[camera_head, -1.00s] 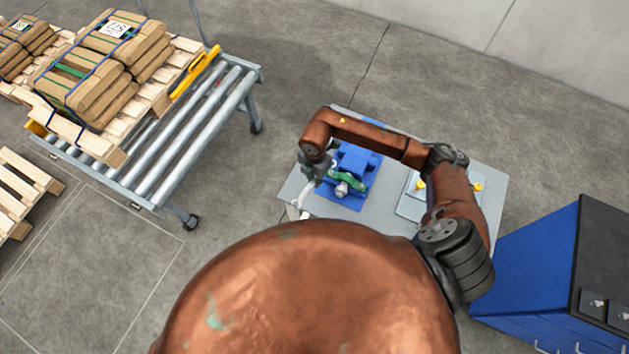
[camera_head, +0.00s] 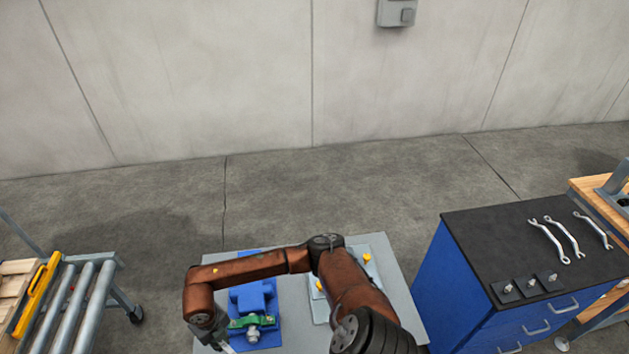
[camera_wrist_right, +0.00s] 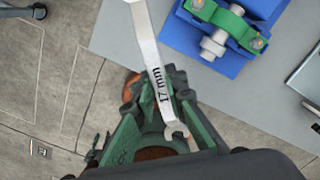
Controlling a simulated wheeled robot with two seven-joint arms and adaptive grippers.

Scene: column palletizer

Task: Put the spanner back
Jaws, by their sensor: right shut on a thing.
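A silver spanner (camera_wrist_right: 160,75) marked 17 mm is held between the green fingers of my right gripper (camera_wrist_right: 158,100) in the right wrist view. Its lower end shows between the finger bases; its far end runs past the top edge. In the head view the right gripper (camera_head: 212,332) is beside the blue fixture, and only part of the spanner (camera_head: 228,347) shows at the bottom edge. Three silver spanners (camera_head: 567,239) lie on the black top of the blue drawer cabinet (camera_head: 468,235) at the right. My left gripper is not in view.
The grey table (camera_head: 300,330) carries a blue fixture (camera_head: 252,297) with a green clamp and a pale plate with yellow knobs (camera_head: 367,258). Three black blocks with pegs (camera_head: 527,285) sit at the cabinet's front edge. A roller conveyor (camera_head: 88,300) stands left.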

